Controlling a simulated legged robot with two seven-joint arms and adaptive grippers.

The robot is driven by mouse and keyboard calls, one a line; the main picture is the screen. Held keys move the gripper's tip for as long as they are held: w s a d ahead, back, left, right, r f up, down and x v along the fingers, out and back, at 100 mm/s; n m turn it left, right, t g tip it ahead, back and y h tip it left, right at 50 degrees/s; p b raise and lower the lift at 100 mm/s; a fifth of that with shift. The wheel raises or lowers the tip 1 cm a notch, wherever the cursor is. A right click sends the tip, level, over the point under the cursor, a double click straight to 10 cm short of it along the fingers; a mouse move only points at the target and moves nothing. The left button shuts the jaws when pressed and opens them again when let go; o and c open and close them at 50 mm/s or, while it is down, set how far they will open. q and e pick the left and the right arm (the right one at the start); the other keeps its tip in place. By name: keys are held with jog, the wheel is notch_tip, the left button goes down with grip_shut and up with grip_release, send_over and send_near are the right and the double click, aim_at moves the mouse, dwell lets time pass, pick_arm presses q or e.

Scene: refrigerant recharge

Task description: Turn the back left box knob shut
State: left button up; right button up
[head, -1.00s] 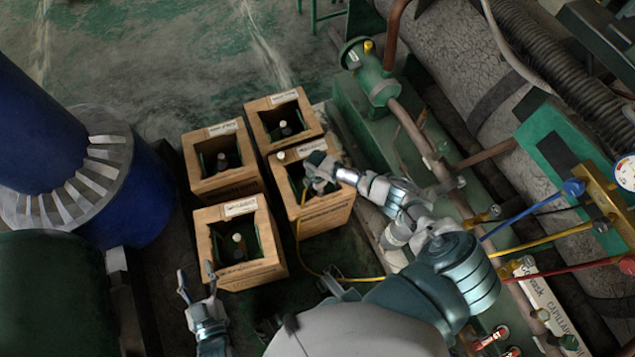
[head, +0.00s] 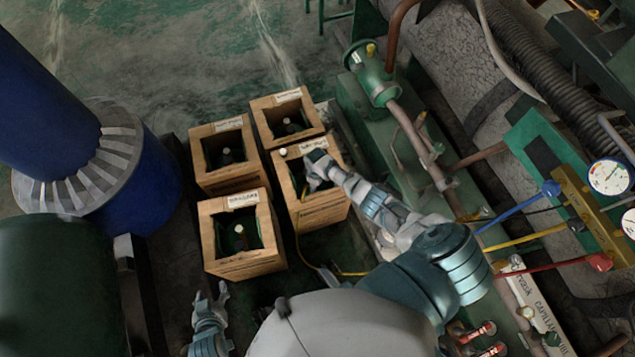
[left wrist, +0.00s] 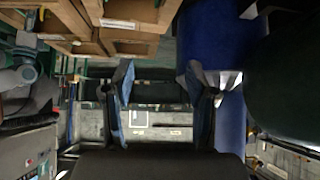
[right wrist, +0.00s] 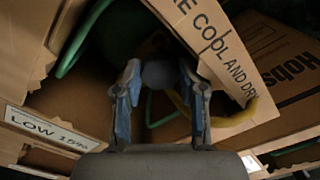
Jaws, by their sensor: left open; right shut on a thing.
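My right gripper (head: 312,172) reaches into the front right box (head: 322,216). In the right wrist view its fingers (right wrist: 159,80) are shut on a round grey knob (right wrist: 158,74). My left gripper (head: 211,297) is open and empty below the front left box (head: 245,264). In the left wrist view its fingers (left wrist: 165,95) stand apart with nothing between them.
The back right box (head: 292,139) and front left box also hold bottles. A yellow hose (head: 311,262) runs from the front right box. A blue flanged column (head: 145,190) and green tank (head: 55,285) stand left; pipes and a gauge manifold (head: 590,210) stand right.

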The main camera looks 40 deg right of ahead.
jog(key=m, duration=0.3)
jog(key=shift+w+a+r+m+p, duration=0.1)
jog(key=shift+w+r+m+p, duration=0.05)
jog(key=shift+m+p, duration=0.25)
jog(key=m, duration=0.3)
jog(key=shift+m+p, duration=0.3)
jog(key=shift+p, duration=0.05)
jog(key=m, duration=0.7)
jog(key=shift+w+m+p, duration=0.1)
jog(key=shift+m+p, duration=0.25)
jog(key=shift+m, duration=0.05)
pick_arm(q)
jog(key=s+a+f+g+y, duration=0.1)
jog(key=s+a+f+g, duration=0.1)
jog(key=s, duration=0.6)
jog(key=a+g, duration=0.1)
jog(key=g, duration=0.1)
jog(key=shift+g, duration=0.4)
pick_arm(e)
jog(key=shift+m, duration=0.4)
pick_arm(q)
jog(key=shift+s, duration=0.2)
pick_arm(e)
jog(key=o, duration=0.9)
jog(key=shift+c, duration=0.2)
pick_arm(q)
jog(key=shift+w+d, duration=0.1)
